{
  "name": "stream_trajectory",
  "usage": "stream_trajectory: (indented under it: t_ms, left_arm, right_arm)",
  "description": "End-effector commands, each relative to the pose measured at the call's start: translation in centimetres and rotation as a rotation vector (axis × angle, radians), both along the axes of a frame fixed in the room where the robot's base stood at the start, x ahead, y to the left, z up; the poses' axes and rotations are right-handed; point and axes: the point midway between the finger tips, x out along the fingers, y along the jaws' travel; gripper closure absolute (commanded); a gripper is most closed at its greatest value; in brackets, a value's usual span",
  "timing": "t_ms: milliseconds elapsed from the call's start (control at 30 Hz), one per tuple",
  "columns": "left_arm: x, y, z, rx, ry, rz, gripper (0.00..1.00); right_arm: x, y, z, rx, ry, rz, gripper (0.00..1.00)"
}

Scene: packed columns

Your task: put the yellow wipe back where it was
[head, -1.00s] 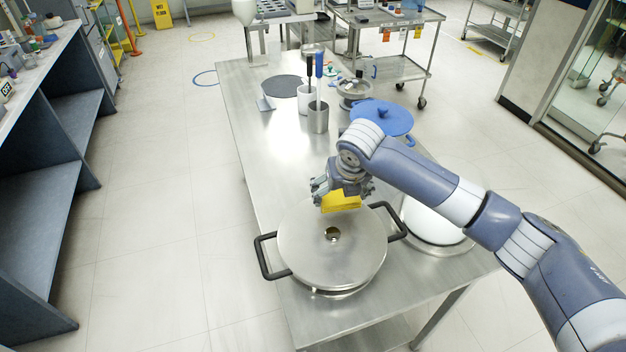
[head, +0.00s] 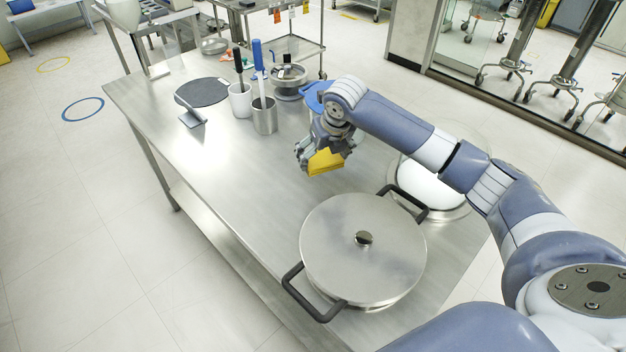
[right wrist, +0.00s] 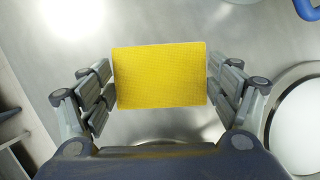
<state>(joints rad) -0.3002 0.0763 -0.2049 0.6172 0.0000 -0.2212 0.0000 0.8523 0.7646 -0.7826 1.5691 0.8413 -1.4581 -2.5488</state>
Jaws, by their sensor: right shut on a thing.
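The yellow wipe (head: 325,161) is a flat yellow piece held by my right gripper (head: 318,157) above the steel table (head: 215,165), left of the round white-topped dish. In the right wrist view the wipe (right wrist: 160,77) spans the space between the two fingers of the right gripper (right wrist: 160,85), with bare steel behind it. The right gripper is shut on the wipe. How high it is above the table I cannot tell. My left gripper is not in view.
A large steel lidded pot (head: 362,265) with black handles stands at the near end. A white dish (head: 430,180) lies right of the wipe. A steel cup (head: 265,120), a white cup (head: 241,103), a dark disc (head: 203,92) and a grey stand (head: 190,115) stand farther back. The table's middle left is clear.

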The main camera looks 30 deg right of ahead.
Motion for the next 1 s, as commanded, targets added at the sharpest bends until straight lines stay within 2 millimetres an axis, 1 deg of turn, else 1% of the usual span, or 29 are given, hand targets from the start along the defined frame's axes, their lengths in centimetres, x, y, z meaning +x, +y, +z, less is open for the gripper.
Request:
stream_trajectory:
  t_ms: [33,133,200,367,600,967,1000]
  left_arm:
    - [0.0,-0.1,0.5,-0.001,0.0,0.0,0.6]
    - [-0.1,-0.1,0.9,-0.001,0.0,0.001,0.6]
    - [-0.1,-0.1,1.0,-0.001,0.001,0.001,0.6]
    - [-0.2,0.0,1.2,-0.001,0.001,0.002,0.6]
    - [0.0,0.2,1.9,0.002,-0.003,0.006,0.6]
    - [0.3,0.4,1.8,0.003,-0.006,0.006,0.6]
    - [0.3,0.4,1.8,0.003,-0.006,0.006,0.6]
  right_arm:
    - [-0.2,0.0,-1.0,0.0,0.007,0.0,0.4]
    - [-0.2,0.0,-2.7,0.0,0.005,0.0,0.4]
    - [-0.1,0.1,-3.6,0.001,0.003,0.0,0.4]
    - [-0.1,0.1,-4.8,0.001,0.001,0.0,0.4]
    - [-0.1,0.1,-7.9,0.001,0.003,0.001,0.4]
    - [-0.1,0.1,-8.4,0.0,0.0,0.001,0.4]
    - [0.0,0.0,-8.4,0.0,0.0,0.001,0.11]
